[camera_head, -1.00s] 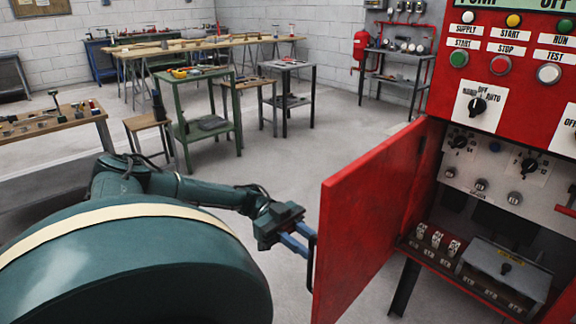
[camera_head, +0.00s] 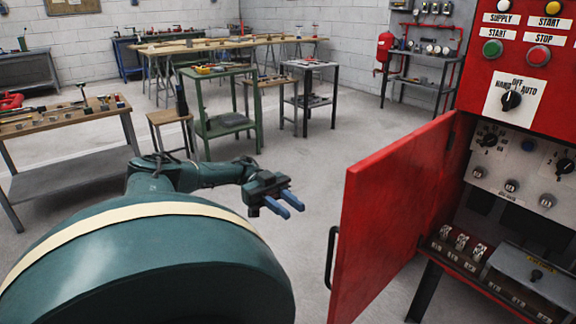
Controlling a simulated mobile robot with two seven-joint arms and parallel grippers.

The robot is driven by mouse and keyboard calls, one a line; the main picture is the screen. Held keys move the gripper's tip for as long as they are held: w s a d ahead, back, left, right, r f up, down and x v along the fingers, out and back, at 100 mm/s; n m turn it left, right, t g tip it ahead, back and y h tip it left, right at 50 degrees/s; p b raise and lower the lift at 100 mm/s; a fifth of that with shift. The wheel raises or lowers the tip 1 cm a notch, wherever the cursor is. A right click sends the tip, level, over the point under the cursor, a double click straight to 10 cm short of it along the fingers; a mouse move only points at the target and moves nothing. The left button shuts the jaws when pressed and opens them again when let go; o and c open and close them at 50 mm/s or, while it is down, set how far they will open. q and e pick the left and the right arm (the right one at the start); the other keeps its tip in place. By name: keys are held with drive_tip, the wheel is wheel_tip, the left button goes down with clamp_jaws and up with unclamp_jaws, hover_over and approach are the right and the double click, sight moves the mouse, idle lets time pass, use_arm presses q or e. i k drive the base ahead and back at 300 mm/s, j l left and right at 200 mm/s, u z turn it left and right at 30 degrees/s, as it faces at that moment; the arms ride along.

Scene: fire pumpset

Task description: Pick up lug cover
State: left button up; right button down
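The door's black handle (camera_head: 331,258) is clear of the fingers. My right gripper is not in view.
The door stands swung open between my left gripper and the cabinet. Control knobs and buttons are above. A green table (camera_head: 220,127) and workbenches stand behind on open grey floor.

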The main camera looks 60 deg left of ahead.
sight(556, 287)
drive_tip(key=k+j, duration=0.1)
drive_tip(key=j, duration=1.4)
drive_tip(key=k, duration=0.05)
